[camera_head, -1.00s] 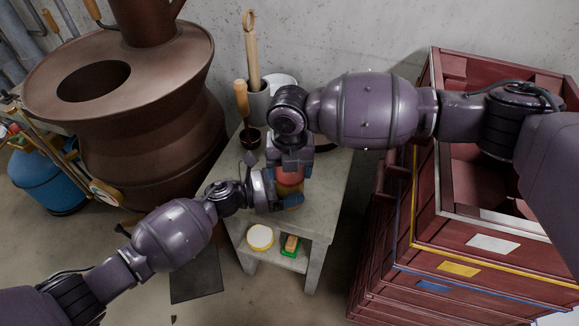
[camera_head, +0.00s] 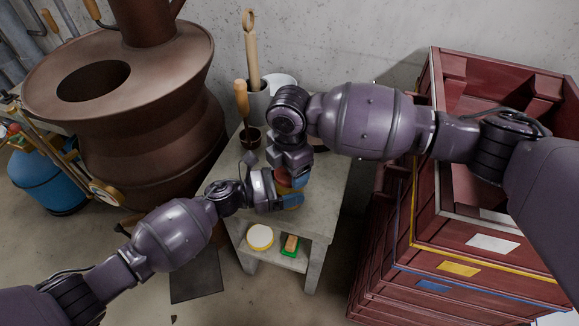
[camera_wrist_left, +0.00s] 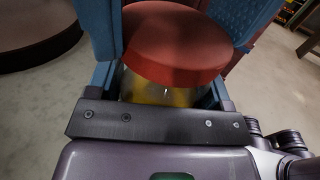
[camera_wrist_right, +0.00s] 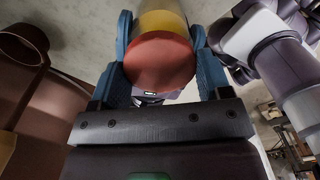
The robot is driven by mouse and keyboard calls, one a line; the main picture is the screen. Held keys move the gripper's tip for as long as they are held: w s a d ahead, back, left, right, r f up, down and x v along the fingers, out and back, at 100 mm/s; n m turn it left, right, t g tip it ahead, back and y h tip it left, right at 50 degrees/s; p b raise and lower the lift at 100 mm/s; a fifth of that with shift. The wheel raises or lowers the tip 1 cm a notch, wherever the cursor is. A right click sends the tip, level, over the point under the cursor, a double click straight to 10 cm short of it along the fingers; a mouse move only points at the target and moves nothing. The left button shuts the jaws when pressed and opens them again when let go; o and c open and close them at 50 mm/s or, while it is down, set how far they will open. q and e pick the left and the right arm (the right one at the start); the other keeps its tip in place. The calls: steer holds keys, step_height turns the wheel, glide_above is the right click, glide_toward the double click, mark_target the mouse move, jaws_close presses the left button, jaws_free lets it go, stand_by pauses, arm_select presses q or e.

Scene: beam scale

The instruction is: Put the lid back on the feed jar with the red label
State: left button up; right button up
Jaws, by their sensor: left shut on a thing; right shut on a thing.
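The feed jar (camera_wrist_left: 160,90) shows glassy with yellow contents in the left wrist view, below a round red lid (camera_wrist_left: 178,45). My left gripper (camera_head: 280,196) is shut on the jar from the side, above the small grey table. My right gripper (camera_head: 291,178) reaches down from above and is shut on the red lid, which fills the gap between its blue fingers in the right wrist view (camera_wrist_right: 160,62). The lid lies over the jar's mouth. I cannot tell whether it is fully seated. The label is hidden or cannot be told apart from the lid.
The grey table (camera_head: 325,195) has free room right of the jar. Behind stand a pot with wooden-handled tools (camera_head: 258,98) and a dark cup (camera_head: 250,138). A yellowish round tub (camera_head: 260,237) sits on the lower shelf. Red crates (camera_head: 440,250) stand right, a large brown vessel (camera_head: 150,120) left.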

steer(key=o, duration=1)
steer(key=shift+r, duration=2.25)
steer(key=shift+c, duration=0.3)
steer(key=shift+w+r+n, duration=0.1)
steer(key=shift+r+n, duration=0.4)
steer(key=shift+r, duration=0.3)
steer(key=shift+r+n, duration=0.9)
steer(key=shift+r, duration=0.05)
steer(key=shift+f, duration=4.05)
